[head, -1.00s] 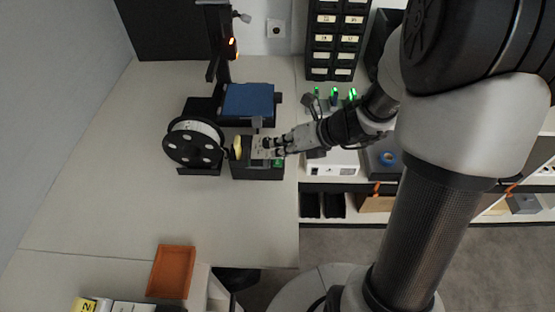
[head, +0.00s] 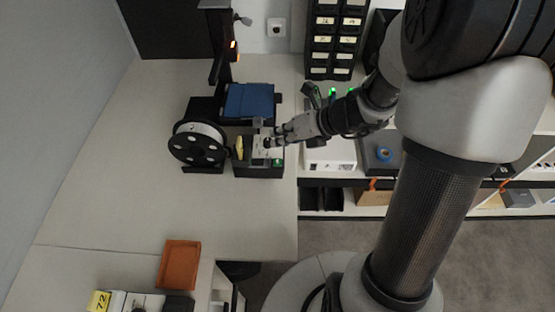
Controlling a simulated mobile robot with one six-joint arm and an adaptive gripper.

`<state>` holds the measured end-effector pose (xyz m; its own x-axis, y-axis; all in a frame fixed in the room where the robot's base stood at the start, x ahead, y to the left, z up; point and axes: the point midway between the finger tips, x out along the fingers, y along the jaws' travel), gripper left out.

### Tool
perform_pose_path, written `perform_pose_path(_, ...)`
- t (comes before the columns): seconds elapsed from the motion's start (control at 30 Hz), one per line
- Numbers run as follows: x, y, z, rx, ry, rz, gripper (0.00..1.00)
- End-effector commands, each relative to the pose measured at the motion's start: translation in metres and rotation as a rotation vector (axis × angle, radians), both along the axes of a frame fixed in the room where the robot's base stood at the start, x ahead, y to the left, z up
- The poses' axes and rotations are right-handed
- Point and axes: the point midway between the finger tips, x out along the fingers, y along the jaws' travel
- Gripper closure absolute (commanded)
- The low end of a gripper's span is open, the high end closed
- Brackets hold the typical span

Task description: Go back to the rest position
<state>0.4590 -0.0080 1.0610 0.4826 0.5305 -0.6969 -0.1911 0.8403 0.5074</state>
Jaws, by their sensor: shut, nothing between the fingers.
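My gripper (head: 272,139) is shut and holds nothing that I can see. It is at the end of my arm, which reaches in from the right. The gripper is over or just beside a dark box-like unit (head: 245,171) with a pale top, at the right part of the table. I cannot tell whether the fingertips touch the unit. A small yellow thing (head: 239,147) is just left of the fingertips.
A black spool (head: 196,147) stands left of the gripper. A blue plate (head: 248,100) and an upright dark post (head: 219,60) are behind it. A drawer cabinet (head: 334,38) stands at the back. An orange tray (head: 179,266) lies in front. The table's left part is clear.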

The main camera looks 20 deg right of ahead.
Motion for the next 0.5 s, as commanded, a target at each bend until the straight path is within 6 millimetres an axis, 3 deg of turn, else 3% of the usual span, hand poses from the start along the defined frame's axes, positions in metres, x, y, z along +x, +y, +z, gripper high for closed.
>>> perform_pose_path(0.37,0.000,0.001,0.001,-0.003,-0.004,0.005,1.00)
perform_pose_path(0.5,-0.010,0.014,0.018,-0.083,-0.077,0.149,1.00)
